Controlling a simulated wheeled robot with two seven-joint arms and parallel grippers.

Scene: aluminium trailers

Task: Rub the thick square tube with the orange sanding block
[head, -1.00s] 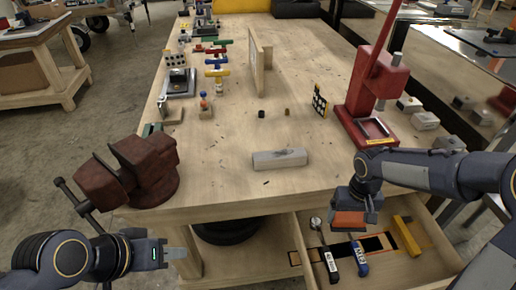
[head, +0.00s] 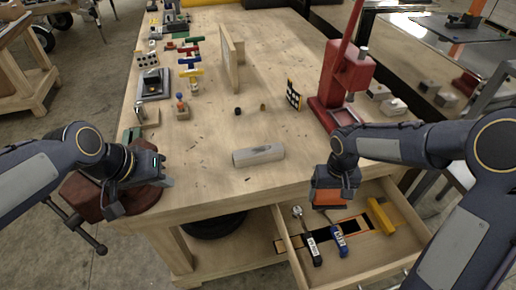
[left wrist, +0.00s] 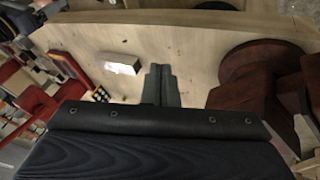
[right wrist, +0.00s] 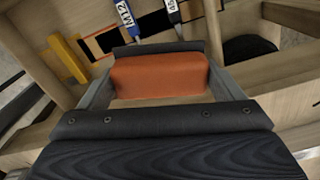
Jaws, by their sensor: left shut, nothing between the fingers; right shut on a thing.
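The thick square tube (head: 258,155) is a pale grey bar lying on the wooden bench near its front edge. It also shows in the left wrist view (left wrist: 118,64). My right gripper (head: 333,198) is shut on the orange sanding block (right wrist: 160,76) and holds it above the open drawer, to the right of the tube and apart from it. My left gripper (head: 168,183) is shut and empty, over the front left of the bench beside the red vise. In the left wrist view its fingers (left wrist: 160,85) are together, with the tube beyond them.
The red vise (head: 85,196) is partly hidden behind my left arm. A red arbor press (head: 345,75) stands at the right edge. The open drawer (head: 375,245) holds tools and a yellow piece (head: 381,216). Bench around the tube is clear.

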